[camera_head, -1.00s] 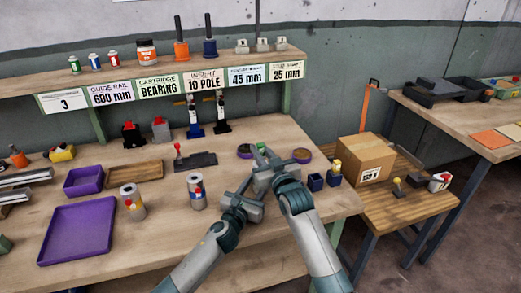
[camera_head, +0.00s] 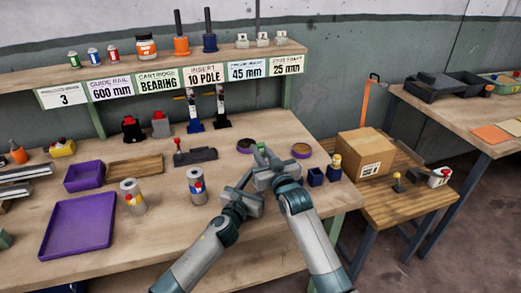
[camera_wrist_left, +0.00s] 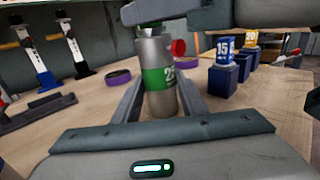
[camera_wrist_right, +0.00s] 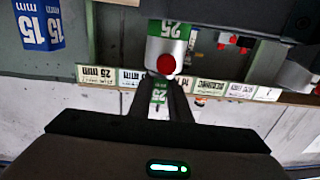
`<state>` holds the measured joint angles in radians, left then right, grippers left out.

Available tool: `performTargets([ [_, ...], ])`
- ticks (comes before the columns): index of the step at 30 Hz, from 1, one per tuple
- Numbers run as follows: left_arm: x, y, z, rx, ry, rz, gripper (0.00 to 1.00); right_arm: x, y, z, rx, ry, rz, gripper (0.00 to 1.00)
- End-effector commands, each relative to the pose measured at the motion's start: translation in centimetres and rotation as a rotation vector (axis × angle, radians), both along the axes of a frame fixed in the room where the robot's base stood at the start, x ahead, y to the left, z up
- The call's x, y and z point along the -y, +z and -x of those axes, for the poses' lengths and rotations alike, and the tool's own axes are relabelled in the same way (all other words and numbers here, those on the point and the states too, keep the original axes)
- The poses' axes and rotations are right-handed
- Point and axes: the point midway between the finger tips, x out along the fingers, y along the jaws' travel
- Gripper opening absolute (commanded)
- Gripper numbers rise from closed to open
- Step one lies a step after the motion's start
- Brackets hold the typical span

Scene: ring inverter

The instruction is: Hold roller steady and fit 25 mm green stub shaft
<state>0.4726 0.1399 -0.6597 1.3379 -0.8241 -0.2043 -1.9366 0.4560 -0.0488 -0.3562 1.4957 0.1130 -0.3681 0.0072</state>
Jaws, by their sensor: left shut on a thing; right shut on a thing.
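The grey roller (camera_wrist_left: 160,88) with a green "25" band and a red knob (camera_wrist_left: 178,47) stands upright between the fingers of my left gripper (camera_wrist_left: 163,108), which is shut on it. The roller also shows in the right wrist view (camera_wrist_right: 168,52). My right gripper (camera_wrist_right: 158,98) is shut on the green stub shaft marked 25 (camera_wrist_right: 160,97), close by the roller's end. In the head view a green tip (camera_head: 261,148) shows at my right gripper (camera_head: 263,165); my left gripper (camera_head: 246,192) is just below it. Whether the shaft touches the roller's bore is hidden.
Blue holders (camera_head: 316,176) with 15 and 20 pieces stand at the right edge. Two more rollers (camera_head: 197,186) stand to the left, beside a purple tray (camera_head: 78,230).

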Motion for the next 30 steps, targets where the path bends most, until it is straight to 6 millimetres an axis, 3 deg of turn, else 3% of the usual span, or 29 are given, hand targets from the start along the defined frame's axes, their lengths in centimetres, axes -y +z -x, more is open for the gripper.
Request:
performTargets([
  [4, 0.0, -0.1, 0.0, -0.002, 0.000, -0.001, 0.02, 0.0, -0.2, 0.0, 0.001, 0.000, 0.000, 0.00],
  [5, 0.0, -0.1, 0.0, -0.002, 0.000, -0.001, 0.02, 0.0, -0.2, 0.0, 0.001, 0.000, 0.000, 0.22],
  [7, 0.0, -0.1, 0.0, -0.002, 0.000, -0.001, 0.02, 0.0, -0.2, 0.0, 0.001, 0.000, 0.000, 0.39],
  [20, 0.0, -0.1, 0.0, -0.001, 0.000, 0.000, 0.02, 0.1, -0.3, 0.3, -0.001, 0.000, 0.000, 0.39],
  [30, 0.0, -0.1, 0.0, -0.001, 0.000, 0.000, 0.02, 1.4, -0.4, 3.4, -0.001, -0.001, 0.000, 0.39],
])
